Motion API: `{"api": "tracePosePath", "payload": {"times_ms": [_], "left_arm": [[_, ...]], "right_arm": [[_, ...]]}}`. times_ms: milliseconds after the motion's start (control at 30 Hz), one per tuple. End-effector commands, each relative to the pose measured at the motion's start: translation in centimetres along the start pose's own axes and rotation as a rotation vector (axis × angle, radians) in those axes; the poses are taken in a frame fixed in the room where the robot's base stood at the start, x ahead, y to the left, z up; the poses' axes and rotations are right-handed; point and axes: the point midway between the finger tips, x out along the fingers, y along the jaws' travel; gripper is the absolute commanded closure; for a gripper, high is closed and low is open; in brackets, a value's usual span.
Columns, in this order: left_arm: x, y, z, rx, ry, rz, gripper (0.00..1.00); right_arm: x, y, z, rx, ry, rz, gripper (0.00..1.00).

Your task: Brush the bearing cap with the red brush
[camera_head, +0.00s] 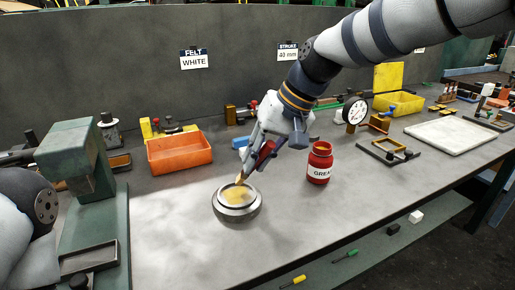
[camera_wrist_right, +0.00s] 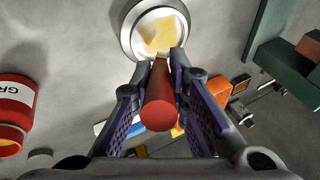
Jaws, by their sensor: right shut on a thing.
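The bearing cap (camera_head: 237,209) is a round metal piece with a shiny rim and a yellowish patch on top. It sits on the grey bench, left of the middle. My right gripper (camera_head: 262,150) is above it, shut on the red brush (camera_head: 265,154). The brush is tilted, and its pale bristles reach the cap's top near the yellow patch. In the right wrist view the red handle (camera_wrist_right: 160,104) lies between the fingers, and the cap (camera_wrist_right: 128,38) is just beyond them. Only a bit of my left arm shows at the left edge; its gripper is out of view.
A red grease jar (camera_head: 319,165) stands open right of the cap. An orange bin (camera_head: 179,153) is behind left, and a green machine (camera_head: 78,165) stands at left. A white tray (camera_head: 450,136) and a yellow bin (camera_head: 399,103) are at right. The bench front is clear.

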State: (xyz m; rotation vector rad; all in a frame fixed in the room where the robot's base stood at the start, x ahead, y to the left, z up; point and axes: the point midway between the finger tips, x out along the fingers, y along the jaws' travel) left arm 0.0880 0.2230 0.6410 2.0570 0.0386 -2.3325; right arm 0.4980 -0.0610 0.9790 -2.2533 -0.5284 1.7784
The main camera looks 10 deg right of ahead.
Motion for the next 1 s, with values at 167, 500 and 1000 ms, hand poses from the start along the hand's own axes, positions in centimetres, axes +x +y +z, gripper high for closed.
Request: {"api": "tracePosePath", "payload": {"times_ms": [167, 500, 1000], "left_arm": [[-0.01, 0.0, -0.01, 0.0, 0.001, 0.0, 0.39], [-0.01, 0.0, -0.01, 0.0, 0.0, 0.0, 0.39], [0.01, 0.0, 0.0, 0.0, 0.0, 0.0, 0.39]], "right_arm": [[0.01, 0.01, 0.0, 0.0, 0.001, 0.0, 1.0], [0.04, 0.02, 0.02, 0.0, 0.0, 0.0, 1.0], [0.95, 0.42, 0.27, 0.001, -0.001, 0.0, 1.0]]}}
